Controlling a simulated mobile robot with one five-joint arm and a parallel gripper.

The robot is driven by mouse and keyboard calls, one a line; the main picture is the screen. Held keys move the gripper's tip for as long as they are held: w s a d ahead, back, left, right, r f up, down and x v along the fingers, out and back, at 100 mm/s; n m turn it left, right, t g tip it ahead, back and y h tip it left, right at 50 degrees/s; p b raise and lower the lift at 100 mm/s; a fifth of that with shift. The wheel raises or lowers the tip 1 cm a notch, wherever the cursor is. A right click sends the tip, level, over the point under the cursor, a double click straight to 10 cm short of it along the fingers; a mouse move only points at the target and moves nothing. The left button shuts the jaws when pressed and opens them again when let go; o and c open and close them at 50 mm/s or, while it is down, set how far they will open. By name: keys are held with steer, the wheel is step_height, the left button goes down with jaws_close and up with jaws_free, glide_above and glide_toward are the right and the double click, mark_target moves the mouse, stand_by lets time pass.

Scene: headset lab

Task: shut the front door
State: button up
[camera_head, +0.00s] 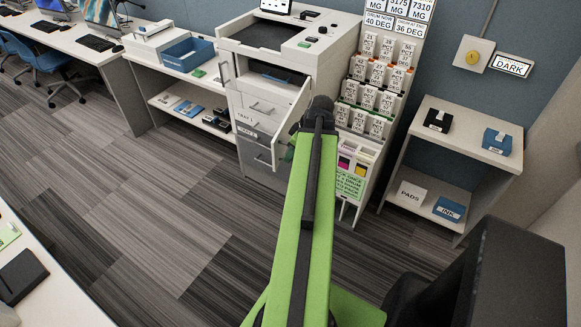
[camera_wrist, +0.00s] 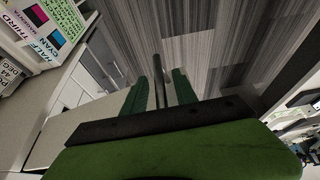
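The white copier (camera_head: 286,38) stands against the back wall. Its front door (camera_head: 293,128) is a pale panel swung out from the copier's right side, standing open at an angle. A dark handle shows near its lower free edge. My gripper (camera_head: 290,143) is beside the door, mostly hidden behind my green arm in the head view. In the wrist view my gripper (camera_wrist: 160,92) shows two green fingers standing apart, with a thin dark bar between them. A pale panel (camera_wrist: 75,122), seemingly the door, lies left of the fingers. Contact cannot be told.
A label rack (camera_head: 376,85) with toner boxes (camera_head: 355,160) stands right of the copier. A shelf unit (camera_head: 470,120) is farther right. A desk with a blue tray (camera_head: 188,54) stands left. The striped floor (camera_head: 150,190) in front is clear. A table corner (camera_head: 50,290) is at lower left.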

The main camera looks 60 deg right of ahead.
steer(key=shift+b+x, duration=0.55)
steer(key=shift+x, duration=0.65)
jaws_close()
steer(key=shift+r, duration=0.1)
stand_by(0.5)
